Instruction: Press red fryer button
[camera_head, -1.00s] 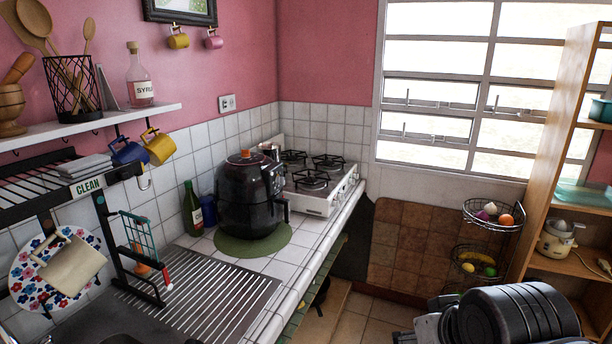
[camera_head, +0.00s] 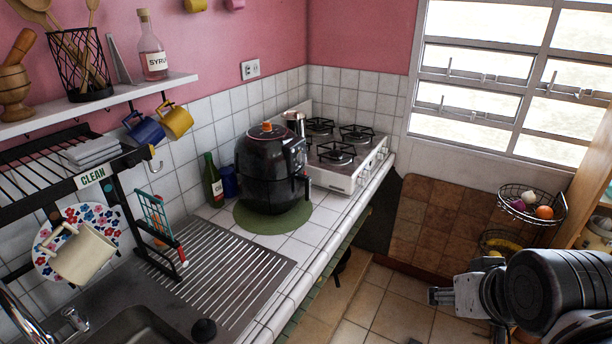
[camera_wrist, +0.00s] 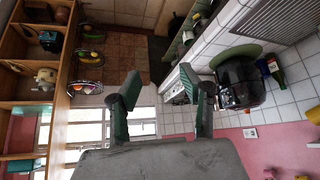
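The black air fryer (camera_head: 272,180) stands upright on a round green mat (camera_head: 243,218) on the tiled counter. A small orange-red knob (camera_head: 267,127) shows on its top, and its handle side faces right. In the head view my arm is at the lower right, away from the counter.
A drying rack (camera_head: 100,165) and sink (camera_head: 140,328) are front left. Wire fruit baskets (camera_head: 531,205) hang right. Floor space is open.

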